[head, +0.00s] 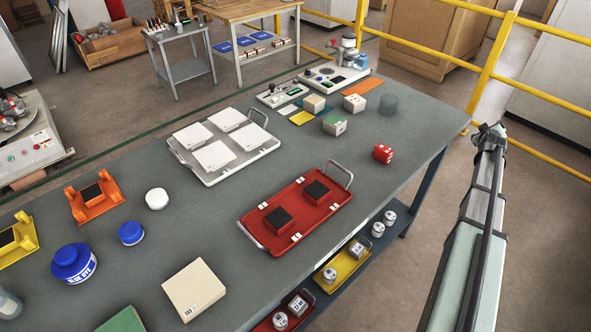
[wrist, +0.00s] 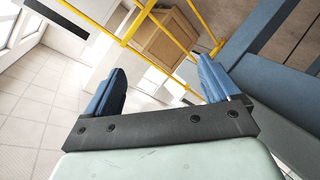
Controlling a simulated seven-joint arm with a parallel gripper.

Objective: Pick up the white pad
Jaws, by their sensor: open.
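A small round white pad (head: 157,198) lies on the grey table, left of centre in the head view. A blue round pad (head: 131,233) lies just in front of it. My gripper (wrist: 160,84) shows two blue fingers spread apart with nothing between them in the wrist view. In the head view my arm rises at the right, and its end (head: 489,138) is beyond the table's right edge, far from the white pad. The white pad does not show in the wrist view.
A white tray (head: 212,182) holds several white tiles, and a red tray (head: 262,241) holds two dark blocks. A blue dye jar (head: 74,265), an orange stand (head: 97,209) and a cream box (head: 194,289) stand near the pad. Yellow railing (head: 485,72) runs behind the table.

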